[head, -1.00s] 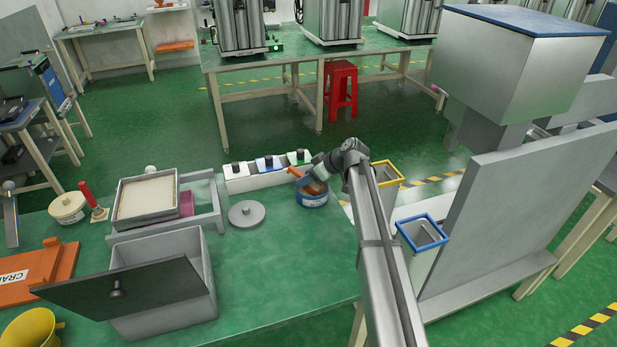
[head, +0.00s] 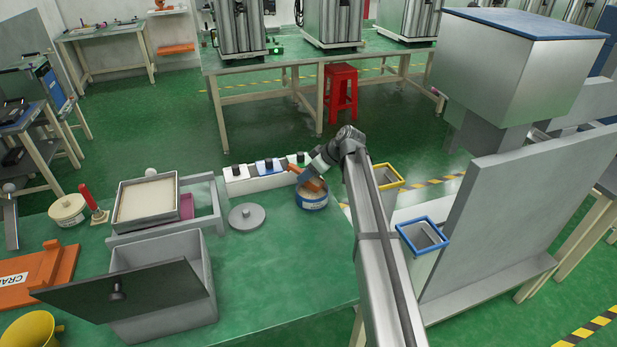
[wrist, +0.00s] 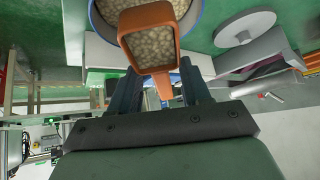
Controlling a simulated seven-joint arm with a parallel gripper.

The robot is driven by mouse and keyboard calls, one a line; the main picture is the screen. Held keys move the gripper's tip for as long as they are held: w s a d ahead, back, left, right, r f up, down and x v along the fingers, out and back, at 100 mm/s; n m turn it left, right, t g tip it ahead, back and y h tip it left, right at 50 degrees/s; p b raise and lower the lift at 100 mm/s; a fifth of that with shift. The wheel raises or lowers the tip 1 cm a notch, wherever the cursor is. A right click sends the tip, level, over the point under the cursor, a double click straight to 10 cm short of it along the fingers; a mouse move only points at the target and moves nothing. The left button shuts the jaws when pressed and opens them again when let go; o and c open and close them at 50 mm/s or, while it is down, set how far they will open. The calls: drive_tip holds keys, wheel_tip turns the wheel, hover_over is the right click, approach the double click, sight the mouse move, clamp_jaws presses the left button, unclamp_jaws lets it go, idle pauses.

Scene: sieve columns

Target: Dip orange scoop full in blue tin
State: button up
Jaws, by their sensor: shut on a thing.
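The blue tin (head: 313,204) stands open on the green bench, near its right back corner. In the wrist view the tin's blue rim (wrist: 197,20) surrounds tan, pebble-like grains. My gripper (wrist: 160,88) is shut on the handle of the orange scoop (wrist: 172,62), which also shows in the head view (head: 316,185). The scoop's bowl is at the tin's mouth, and tan grains show inside it. I cannot tell whether the bowl's underside touches the grains in the tin. My gripper's fingers are largely hidden in the head view.
A grey round lid (head: 247,216) lies left of the tin. A white rack with several black-knobbed containers (head: 264,172) stands behind. A yellow-rimmed bin (head: 388,176) and a blue-rimmed bin (head: 422,235) stand right of the bench.

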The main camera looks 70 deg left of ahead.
drive_tip(key=shift+a+r+t+h, duration=0.1)
drive_tip(key=shift+r+t+h, duration=0.35)
drive_tip(key=shift+r, duration=0.95)
drive_tip(key=shift+r+t+h, duration=0.35)
drive_tip(key=shift+r+h, duration=0.2)
drive_tip(key=shift+r, duration=1.15)
